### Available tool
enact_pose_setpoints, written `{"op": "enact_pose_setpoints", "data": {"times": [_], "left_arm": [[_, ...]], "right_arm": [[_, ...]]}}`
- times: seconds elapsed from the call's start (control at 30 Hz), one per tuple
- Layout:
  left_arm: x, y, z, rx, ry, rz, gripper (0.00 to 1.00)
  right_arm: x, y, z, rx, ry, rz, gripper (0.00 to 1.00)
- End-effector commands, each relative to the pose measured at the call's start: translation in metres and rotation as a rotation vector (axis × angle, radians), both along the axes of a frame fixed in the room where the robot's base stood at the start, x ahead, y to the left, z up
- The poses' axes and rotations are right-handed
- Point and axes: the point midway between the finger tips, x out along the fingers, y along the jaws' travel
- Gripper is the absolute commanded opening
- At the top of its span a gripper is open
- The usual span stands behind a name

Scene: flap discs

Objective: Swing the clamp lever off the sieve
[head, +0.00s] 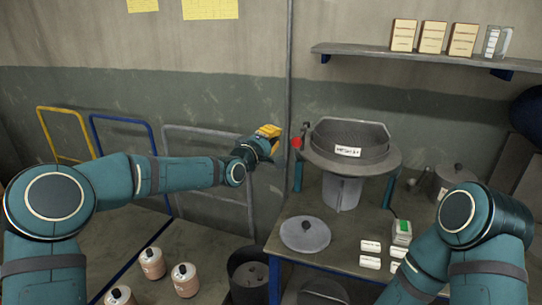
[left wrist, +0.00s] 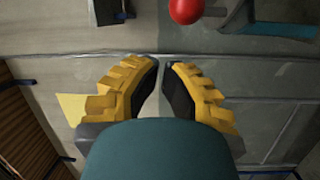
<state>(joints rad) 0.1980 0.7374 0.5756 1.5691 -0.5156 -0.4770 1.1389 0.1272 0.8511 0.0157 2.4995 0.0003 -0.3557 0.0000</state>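The sieve (head: 375,158) is a round grey drum with a raised back wall and a white label, standing on a stand at the right. The clamp lever's red ball knob (head: 296,142) is at the sieve's left rim; the rest of the lever is hard to make out. The red knob also shows at the top of the left wrist view (left wrist: 186,10). My left gripper (head: 271,138) is just left of the knob, apart from it. In the left wrist view its yellow fingers (left wrist: 162,64) nearly meet at the tips, with nothing between them. My right gripper is out of view.
A bench (head: 335,252) under the sieve bears a grey lid (head: 305,234), white labelled blocks and a green-white device (head: 402,231). A grey pot (head: 445,180) stands right of the sieve. A shelf (head: 400,53) hangs above. A dark bin (head: 246,275) stands below the left arm.

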Motion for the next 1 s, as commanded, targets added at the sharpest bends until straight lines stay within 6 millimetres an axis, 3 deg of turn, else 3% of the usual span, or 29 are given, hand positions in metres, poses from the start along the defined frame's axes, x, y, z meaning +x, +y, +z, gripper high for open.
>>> {"op": "enact_pose_setpoints", "data": {"times": [0.5, 0.7, 1.0], "left_arm": [[-0.082, -0.019, -0.004, 0.001, 0.0, -0.002, 0.0], [-0.096, -0.022, -0.005, 0.001, 0.0, -0.001, 0.0], [-0.098, -0.022, -0.006, 0.0, -0.001, 0.0, 0.0]], "right_arm": [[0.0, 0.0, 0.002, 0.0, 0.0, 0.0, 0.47], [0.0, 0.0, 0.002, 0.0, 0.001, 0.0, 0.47], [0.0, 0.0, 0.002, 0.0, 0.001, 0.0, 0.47]]}}
